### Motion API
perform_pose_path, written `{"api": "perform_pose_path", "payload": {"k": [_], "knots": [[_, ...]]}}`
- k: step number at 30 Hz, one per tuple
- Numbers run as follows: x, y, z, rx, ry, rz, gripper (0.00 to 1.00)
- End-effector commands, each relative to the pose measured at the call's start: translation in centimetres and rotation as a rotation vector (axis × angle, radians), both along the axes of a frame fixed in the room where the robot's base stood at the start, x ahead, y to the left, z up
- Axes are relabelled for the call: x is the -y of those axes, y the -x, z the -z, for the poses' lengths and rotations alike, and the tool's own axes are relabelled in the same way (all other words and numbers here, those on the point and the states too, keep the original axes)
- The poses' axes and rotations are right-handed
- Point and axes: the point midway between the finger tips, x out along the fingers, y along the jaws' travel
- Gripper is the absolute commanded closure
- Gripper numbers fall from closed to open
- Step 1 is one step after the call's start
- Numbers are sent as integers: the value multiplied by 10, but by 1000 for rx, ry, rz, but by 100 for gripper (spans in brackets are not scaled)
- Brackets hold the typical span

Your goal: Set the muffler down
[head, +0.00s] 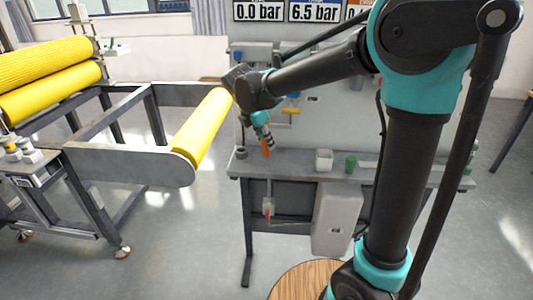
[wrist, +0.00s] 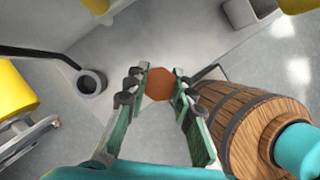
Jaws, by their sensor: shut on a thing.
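The muffler (wrist: 160,84) is a small orange-brown piece with a hexagonal outline, seen end-on between my fingertips in the wrist view. In the head view it shows as an orange tip (head: 266,148) pointing down. My gripper (head: 262,132) is shut on it and holds it over or near the left front part of the grey bench (head: 290,160). The fingers also show in the wrist view (wrist: 160,88). I cannot tell how far the muffler is above the bench top.
A dark round cup (head: 241,153) sits at the bench's left end; it also shows in the wrist view (wrist: 89,82). A white container (head: 323,161) and a green cup (head: 351,163) stand further right. A yellow roller (head: 202,127) lies left.

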Motion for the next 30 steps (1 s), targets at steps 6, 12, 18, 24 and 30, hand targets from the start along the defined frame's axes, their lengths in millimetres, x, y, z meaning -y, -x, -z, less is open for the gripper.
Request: {"api": "perform_pose_path", "payload": {"k": [6, 12, 18, 24, 30], "knots": [[0, 0, 18, 0, 0, 0, 100], [0, 0, 44, 0, 0, 0, 100], [0, 0, 50, 0, 0, 0, 100], [0, 0, 51, 0, 0, 0, 100], [0, 0, 52, 0, 0, 0, 59]]}}
